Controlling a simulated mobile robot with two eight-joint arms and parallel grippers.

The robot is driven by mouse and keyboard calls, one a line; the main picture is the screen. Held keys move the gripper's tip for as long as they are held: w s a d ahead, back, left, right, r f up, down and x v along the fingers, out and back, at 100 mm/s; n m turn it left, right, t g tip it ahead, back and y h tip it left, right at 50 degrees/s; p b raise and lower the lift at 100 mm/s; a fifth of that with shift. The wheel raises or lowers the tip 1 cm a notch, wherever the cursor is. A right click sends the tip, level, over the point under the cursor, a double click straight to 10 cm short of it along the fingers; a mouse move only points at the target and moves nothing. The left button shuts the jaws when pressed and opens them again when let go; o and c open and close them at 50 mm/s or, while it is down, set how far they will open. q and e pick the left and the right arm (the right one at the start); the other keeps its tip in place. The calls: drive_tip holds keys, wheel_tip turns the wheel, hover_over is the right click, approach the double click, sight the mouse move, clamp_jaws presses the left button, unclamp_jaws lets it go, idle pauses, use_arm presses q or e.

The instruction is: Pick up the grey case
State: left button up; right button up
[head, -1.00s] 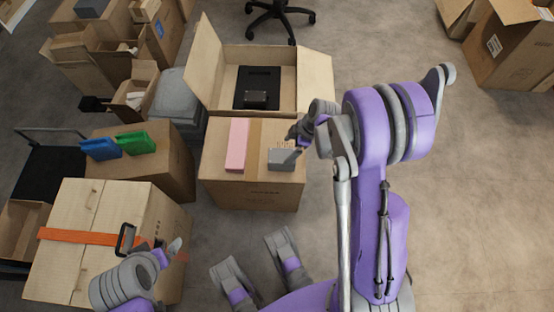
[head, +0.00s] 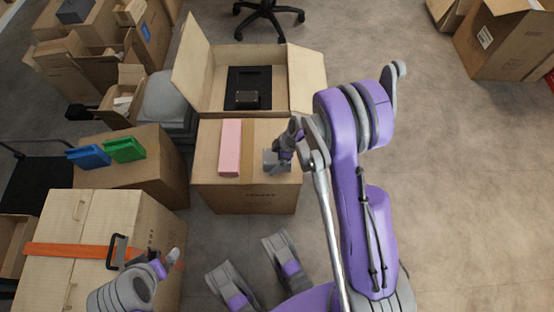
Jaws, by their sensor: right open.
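The grey case (head: 271,163) is a small box on the right part of a closed carton's top (head: 245,190), in the middle of the head view. My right gripper (head: 281,157) is directly above the case and hides part of it. Its jaws are open; I cannot tell whether the fingers touch the case. My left gripper (head: 172,258) is low at the left, beside the strapped carton and away from the case; its finger opening is not clear.
A pink box (head: 231,148) lies left of the case on the same carton. Behind stands an open carton (head: 305,80) with a black item (head: 248,88) inside. Blue (head: 89,156) and green (head: 124,149) items lie on a carton to the left.

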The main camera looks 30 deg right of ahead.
sight(273, 156)
drive_tip(key=shift+f, duration=0.25)
drive_tip(key=shift+c, duration=0.3)
drive_tip(key=c, duration=1.2)
drive_tip(key=shift+c, duration=0.2)
drive_tip(key=shift+r, duration=0.35)
wheel_tip(273, 156, up, 10)
drive_tip(key=p, duration=0.3)
drive_tip(key=shift+f, duration=0.1)
